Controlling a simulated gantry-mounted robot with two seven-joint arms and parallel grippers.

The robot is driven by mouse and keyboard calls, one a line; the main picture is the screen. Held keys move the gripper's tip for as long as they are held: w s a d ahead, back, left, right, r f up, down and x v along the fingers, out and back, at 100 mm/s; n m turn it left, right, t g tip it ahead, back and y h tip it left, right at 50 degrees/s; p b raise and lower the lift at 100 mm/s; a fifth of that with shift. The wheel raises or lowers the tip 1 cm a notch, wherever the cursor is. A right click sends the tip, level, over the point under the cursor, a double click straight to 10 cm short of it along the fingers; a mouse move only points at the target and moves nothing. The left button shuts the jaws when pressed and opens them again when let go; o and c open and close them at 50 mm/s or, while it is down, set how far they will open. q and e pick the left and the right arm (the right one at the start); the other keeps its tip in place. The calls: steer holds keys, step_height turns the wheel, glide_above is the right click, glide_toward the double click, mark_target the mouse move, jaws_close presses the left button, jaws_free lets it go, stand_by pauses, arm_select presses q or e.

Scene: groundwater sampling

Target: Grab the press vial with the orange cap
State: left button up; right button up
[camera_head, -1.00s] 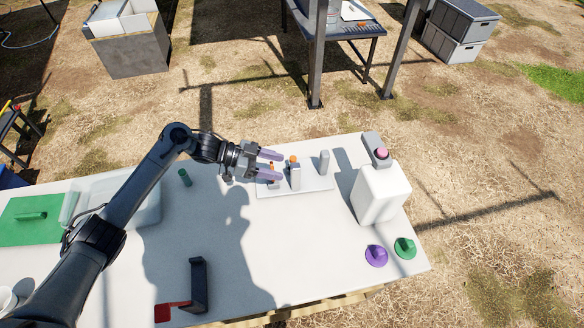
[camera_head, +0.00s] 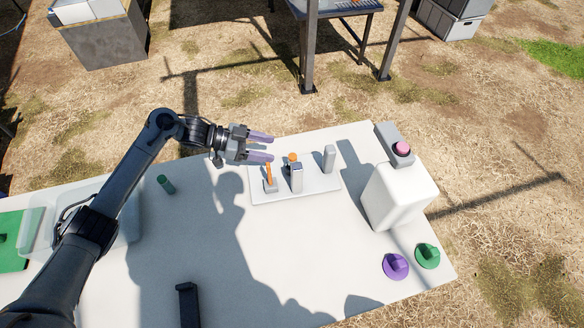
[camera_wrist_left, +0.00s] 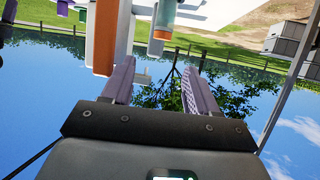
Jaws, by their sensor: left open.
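The vial with the orange cap (camera_head: 292,157) stands on the white tray (camera_head: 318,189), partly hidden behind a grey upright block. In the left wrist view, which is upside down, its orange cap (camera_wrist_left: 162,34) shows beyond the fingers, with a grey-green body. My left gripper (camera_head: 271,148) is open and empty, to the left of the vial, its fingers pointing right toward it. It appears raised above the tray's back left. In the left wrist view its fingers (camera_wrist_left: 160,85) are apart, with nothing between them. My right gripper is not in view.
An orange piece on a grey stand (camera_head: 269,180) sits left of the vial. A grey post (camera_head: 329,159) stands right of it. A white jug (camera_head: 400,196), purple disc (camera_head: 396,266) and green disc (camera_head: 428,256) are further right.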

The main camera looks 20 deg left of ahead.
mark_target(295, 156)
arm_select(q)
steer(key=d+f, duration=0.1)
steer(key=w+d+f+b, duration=0.1)
steer(key=d+f+b, duration=0.1)
steer(key=shift+w+d+f, duration=0.2)
steer(key=shift+w+d, duration=0.1)
steer(key=shift+w, duration=0.1)
steer(key=shift+w+d+f, duration=0.15)
steer(key=shift+w+d, duration=0.1)
steer(key=shift+d, duration=0.2)
steer(key=shift+w+d+f+b, duration=0.15)
steer(key=shift+d+f+b, duration=0.2)
steer(key=shift+d+f, duration=0.15)
steer(key=b+x, duration=0.1)
steer(key=x, duration=0.2)
steer(key=shift+w+d+f, duration=0.15)
steer(key=shift+d+f, duration=0.05)
steer(key=shift+d, duration=0.3)
steer(key=shift+a, duration=0.1)
